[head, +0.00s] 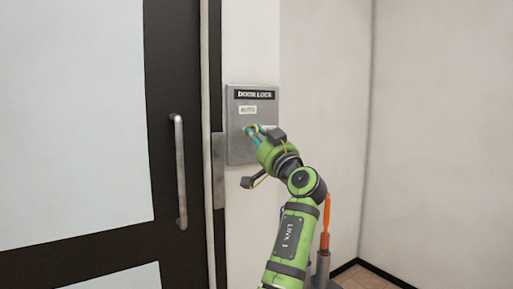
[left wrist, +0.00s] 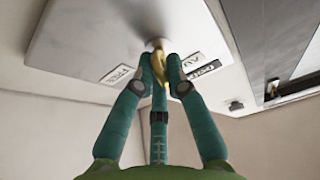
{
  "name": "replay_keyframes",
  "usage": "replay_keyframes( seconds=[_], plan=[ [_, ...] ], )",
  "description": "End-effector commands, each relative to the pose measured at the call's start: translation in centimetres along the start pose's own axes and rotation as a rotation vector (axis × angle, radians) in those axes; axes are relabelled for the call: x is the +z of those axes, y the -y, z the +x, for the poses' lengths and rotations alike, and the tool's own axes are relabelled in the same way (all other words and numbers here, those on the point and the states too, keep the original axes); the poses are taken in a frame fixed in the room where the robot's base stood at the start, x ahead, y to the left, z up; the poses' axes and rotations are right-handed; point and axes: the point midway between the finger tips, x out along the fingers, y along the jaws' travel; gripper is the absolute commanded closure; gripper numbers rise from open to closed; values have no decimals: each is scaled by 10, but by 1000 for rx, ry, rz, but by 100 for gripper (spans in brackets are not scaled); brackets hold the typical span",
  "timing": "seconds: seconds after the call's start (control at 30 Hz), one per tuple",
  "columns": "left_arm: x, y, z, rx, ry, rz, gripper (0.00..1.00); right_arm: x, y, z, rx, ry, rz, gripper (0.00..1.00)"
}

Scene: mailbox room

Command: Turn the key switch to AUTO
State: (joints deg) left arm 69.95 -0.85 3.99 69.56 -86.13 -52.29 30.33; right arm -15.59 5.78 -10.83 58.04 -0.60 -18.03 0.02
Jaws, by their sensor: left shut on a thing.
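A grey metal panel headed DOOR LOCK (head: 240,150) is on the white wall right of the door. It also fills the top of the left wrist view (left wrist: 90,35). A white AUTO label (head: 248,110) sits above the switch. The left wrist view shows a FREE label (left wrist: 117,75) on one side and an AUTO label (left wrist: 191,62) on the other. A gold key (left wrist: 160,62) stands in the round lock cylinder (left wrist: 158,44). My left gripper (head: 254,130) is at the panel, its teal fingers (left wrist: 160,74) shut on the key. The fingers partly hide the key, so its exact angle is unclear.
A dark-framed door (head: 178,100) with pale panes and a vertical metal handle (head: 180,170) stands left of the panel. Plain wall (head: 320,100) lies to the right, with a corner beyond. A strip of tiled floor (head: 370,277) shows at lower right.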

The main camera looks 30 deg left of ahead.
Motion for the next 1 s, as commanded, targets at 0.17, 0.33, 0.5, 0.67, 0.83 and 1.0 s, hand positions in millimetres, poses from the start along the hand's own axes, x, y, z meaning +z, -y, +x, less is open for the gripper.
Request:
replay_keyframes(
  seconds=[0.17,0.33,0.5,0.67,0.83,1.0],
  plan=[
    [-2,0,0,-44,-5,-100,100,2,3,0,-3,30,6,47],
    [-2,0,0,-70,-5,-168,100,2,4,-2,-4,42,8,47],
    [-3,0,1,-84,-4,-205,100,2,4,-2,-4,47,9,47],
    [-3,0,1,-89,-4,-217,100,2,4,-2,-4,50,9,47],
    [-3,0,1,-89,-4,-219,100,2,4,-2,-4,50,9,47],
    [-3,0,1,-89,-4,-219,82,2,4,-2,-4,50,9,47]
  ],
)
